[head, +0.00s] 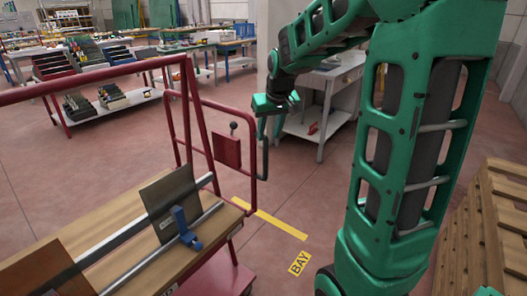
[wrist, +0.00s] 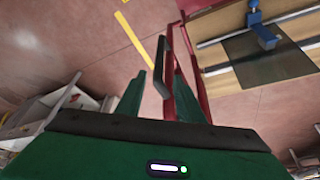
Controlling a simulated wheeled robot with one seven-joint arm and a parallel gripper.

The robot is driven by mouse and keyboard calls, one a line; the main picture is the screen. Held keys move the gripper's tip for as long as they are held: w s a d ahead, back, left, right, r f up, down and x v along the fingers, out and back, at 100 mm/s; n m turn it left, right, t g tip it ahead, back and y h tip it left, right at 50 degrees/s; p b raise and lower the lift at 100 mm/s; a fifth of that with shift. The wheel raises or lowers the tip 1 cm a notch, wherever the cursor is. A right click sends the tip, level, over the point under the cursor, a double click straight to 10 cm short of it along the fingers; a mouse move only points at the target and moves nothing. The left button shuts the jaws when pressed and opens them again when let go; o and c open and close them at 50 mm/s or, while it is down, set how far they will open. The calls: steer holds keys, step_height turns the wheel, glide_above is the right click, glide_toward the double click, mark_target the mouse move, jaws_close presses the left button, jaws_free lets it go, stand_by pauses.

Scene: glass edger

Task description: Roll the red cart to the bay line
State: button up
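The red cart (head: 187,120) stands at the left of the head view, with a red tube frame and a wooden deck; its frame also shows in the wrist view (wrist: 185,75). A dark upright grip (head: 264,152) is on the handle loop at its right end. The yellow bay line (head: 272,218) lies on the floor just right of the cart's deck, beside a yellow BAY label (head: 300,262). My gripper (head: 277,108) is above the grip. In the wrist view my gripper's fingers (wrist: 160,98) are apart, with the dark grip (wrist: 163,66) showing between them; contact is not visible.
The deck carries a dark plate (head: 172,200), metal rails and a blue clamp (head: 184,230). A grey workbench (head: 325,105) stands behind my gripper. Wooden pallets (head: 490,225) stand at the right. The floor around the yellow line is clear.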

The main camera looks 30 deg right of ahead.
mark_target(266, 146)
steer(key=x, duration=1)
steer(key=shift+f, duration=0.1)
jaws_close()
